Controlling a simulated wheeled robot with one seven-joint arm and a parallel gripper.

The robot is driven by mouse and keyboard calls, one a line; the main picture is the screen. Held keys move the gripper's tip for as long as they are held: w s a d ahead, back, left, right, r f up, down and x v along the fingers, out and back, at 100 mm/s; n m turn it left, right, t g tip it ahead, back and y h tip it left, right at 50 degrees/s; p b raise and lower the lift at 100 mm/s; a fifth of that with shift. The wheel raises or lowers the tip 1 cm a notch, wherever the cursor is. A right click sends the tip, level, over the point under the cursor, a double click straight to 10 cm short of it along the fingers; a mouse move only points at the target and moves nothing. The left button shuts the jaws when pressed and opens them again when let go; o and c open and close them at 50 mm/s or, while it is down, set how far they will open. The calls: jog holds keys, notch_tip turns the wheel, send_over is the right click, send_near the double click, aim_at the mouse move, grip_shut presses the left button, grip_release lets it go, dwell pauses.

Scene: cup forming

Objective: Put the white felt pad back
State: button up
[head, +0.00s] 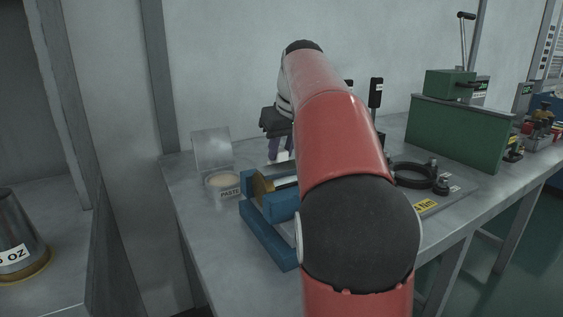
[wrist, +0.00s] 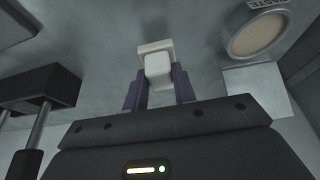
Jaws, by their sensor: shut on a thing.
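The white felt pad (wrist: 157,70) is between the two purple fingers of my gripper (wrist: 158,88) in the wrist view. My gripper is shut on it, and its far end sticks out past the fingertips. In the head view my gripper (head: 281,149) points down over the back of the bench, behind the blue fixture. Only a small pale bit of the pad shows there between the fingers. I cannot tell whether the pad touches the bench top. My red arm hides much of the bench.
A paste tin (head: 223,186) stands left of my gripper; it also shows in the wrist view (wrist: 257,37). A blue fixture (head: 267,237) is in front. A black ring (head: 414,175) on a plate and a green machine (head: 457,133) are right. A dark block (wrist: 38,88) on posts is near.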

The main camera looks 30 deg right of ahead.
jog(key=shift+f, duration=0.95)
jog(key=shift+f, duration=0.15)
jog(key=shift+f, duration=0.1)
jog(key=o, duration=1)
jog(key=shift+f, duration=0.1)
jog(key=v, duration=0.4)
jog(key=p+v, duration=0.1)
jog(key=v, duration=0.3)
jog(key=shift+s+d+f, duration=0.1)
jog(key=shift+s+d, duration=0.15)
